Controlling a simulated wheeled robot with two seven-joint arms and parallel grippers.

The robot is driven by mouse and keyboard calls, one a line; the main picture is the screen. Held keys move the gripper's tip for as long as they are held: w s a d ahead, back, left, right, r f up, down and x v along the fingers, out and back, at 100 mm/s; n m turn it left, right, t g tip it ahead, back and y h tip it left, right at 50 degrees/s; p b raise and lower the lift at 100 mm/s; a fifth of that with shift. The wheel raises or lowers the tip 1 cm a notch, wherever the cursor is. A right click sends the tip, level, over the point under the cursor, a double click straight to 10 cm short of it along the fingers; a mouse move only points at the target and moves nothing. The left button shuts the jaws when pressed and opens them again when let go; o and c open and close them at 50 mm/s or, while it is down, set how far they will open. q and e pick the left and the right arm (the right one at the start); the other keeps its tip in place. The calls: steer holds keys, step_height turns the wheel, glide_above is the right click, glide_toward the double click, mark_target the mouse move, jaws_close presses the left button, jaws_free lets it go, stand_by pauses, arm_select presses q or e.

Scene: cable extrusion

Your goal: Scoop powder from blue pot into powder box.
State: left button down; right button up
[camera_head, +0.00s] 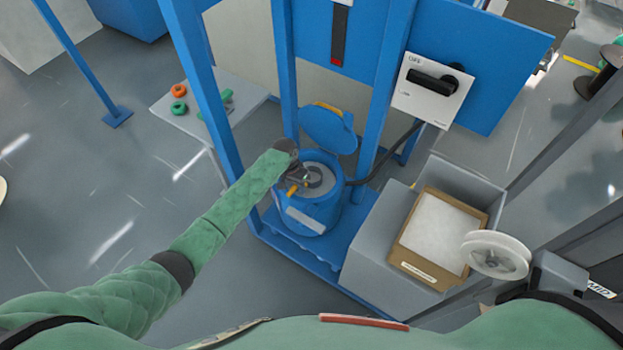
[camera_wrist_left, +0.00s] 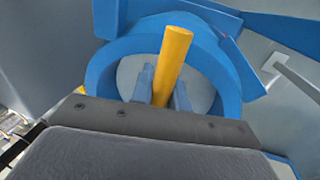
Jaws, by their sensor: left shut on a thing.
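The blue pot (camera_head: 307,214) stands on a blue base with its lid (camera_head: 328,130) tilted up at the back. Grey-white powder (camera_head: 326,170) shows inside its rim. My left gripper (camera_head: 300,181) is at the pot's left rim, shut on a yellow handle (camera_head: 292,190). In the left wrist view the yellow handle (camera_wrist_left: 173,62) stands up between the fingers, over the pot's opening. The scoop's far end is hidden. The powder box (camera_head: 436,232), an open brown carton with a white inside, sits to the right of the pot. My right gripper is not in view.
Blue posts (camera_head: 284,75) rise beside and behind the pot. A switch box (camera_head: 432,88) with a hanging cable is at the back right. A white reel (camera_head: 495,254) stands near the box's right edge. A small table (camera_head: 205,103) with rings is at the left.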

arm_select(q)
steer(key=shift+f, duration=0.25)
stand_by(0.3)
steer(key=shift+f, duration=0.35)
stand_by(0.3)
